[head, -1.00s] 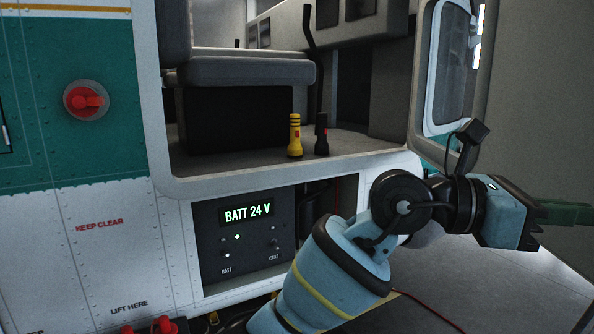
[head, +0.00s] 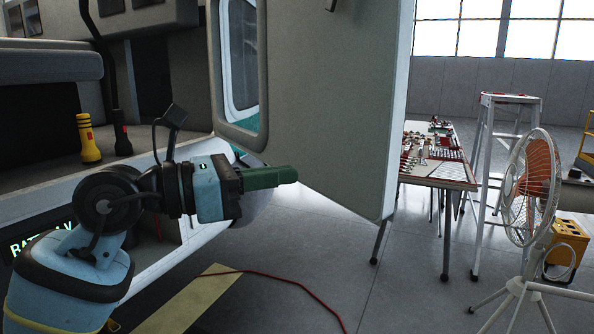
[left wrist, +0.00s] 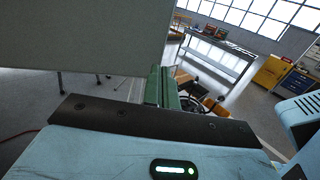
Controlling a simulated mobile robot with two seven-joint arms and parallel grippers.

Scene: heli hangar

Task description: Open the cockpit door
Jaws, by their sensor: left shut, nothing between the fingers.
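The cockpit door (head: 325,95) stands swung well out from the cockpit opening, with its grey panel facing me and its window at the left. My left gripper (head: 290,174) is shut and empty, its green fingers pointing right in front of the door's lower part. I cannot tell whether they touch the panel. In the left wrist view the shut fingers (left wrist: 161,86) point forward beside the lower right edge of a broad grey panel, which looks like the door (left wrist: 85,35). My right gripper is not in view.
A yellow flashlight (head: 88,139) and a black flashlight (head: 122,134) stand on the cockpit floor. Beyond the door are a table with small parts (head: 440,172), a stepladder (head: 483,190) and a fan (head: 530,190). A red cable (head: 300,287) lies on the otherwise fairly open floor.

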